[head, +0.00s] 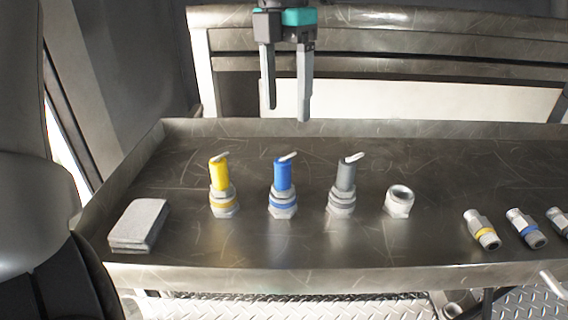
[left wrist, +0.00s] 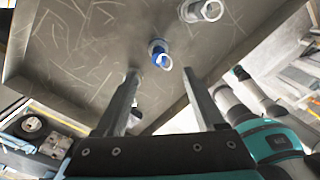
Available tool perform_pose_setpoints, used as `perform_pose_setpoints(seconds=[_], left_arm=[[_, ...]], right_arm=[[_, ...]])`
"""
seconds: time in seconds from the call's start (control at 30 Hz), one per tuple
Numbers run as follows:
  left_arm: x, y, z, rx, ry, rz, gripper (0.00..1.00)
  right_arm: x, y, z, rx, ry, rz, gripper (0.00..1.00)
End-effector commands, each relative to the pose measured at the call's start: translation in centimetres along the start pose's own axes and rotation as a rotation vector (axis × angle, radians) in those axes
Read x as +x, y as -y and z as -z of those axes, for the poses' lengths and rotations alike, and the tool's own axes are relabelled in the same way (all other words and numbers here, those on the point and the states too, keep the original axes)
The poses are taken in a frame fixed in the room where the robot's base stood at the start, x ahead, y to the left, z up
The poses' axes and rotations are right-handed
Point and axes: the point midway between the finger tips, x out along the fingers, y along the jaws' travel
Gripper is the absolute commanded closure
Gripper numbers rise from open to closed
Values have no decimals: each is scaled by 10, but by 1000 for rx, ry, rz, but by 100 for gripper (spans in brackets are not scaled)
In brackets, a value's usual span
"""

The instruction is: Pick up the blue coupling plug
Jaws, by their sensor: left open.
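The blue coupling plug (head: 283,175) stands upright in the middle of the metal tray in the head view, seated in a grey collar with a blue band and with a light loop on top. It also shows in the left wrist view (left wrist: 158,50), just beyond the fingertips. My left gripper (head: 288,112) is open and empty, pointing down, above and behind the blue plug near the tray's back edge. Its two fingers are apart and do not touch the plug. My right gripper is not in view.
A yellow plug (head: 218,175) stands left of the blue one and a grey plug (head: 346,178) right. A grey ring fitting (head: 398,201), several banded fittings (head: 482,229) and a folded grey cloth (head: 139,224) are on the tray (head: 180,262). The tray has raised edges.

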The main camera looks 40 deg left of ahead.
Motion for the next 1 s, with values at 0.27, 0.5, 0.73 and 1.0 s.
perform_pose_setpoints(seconds=[0.27,0.5,0.73,1.0], left_arm=[[25,2,4,17,-20,-28,29],[75,0,5,14,-19,-25,29],[97,0,5,13,-15,-27,29],[124,0,13,14,-19,-25,29]], right_arm=[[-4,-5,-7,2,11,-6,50],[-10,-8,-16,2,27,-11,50],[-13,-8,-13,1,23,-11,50],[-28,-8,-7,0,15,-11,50]])
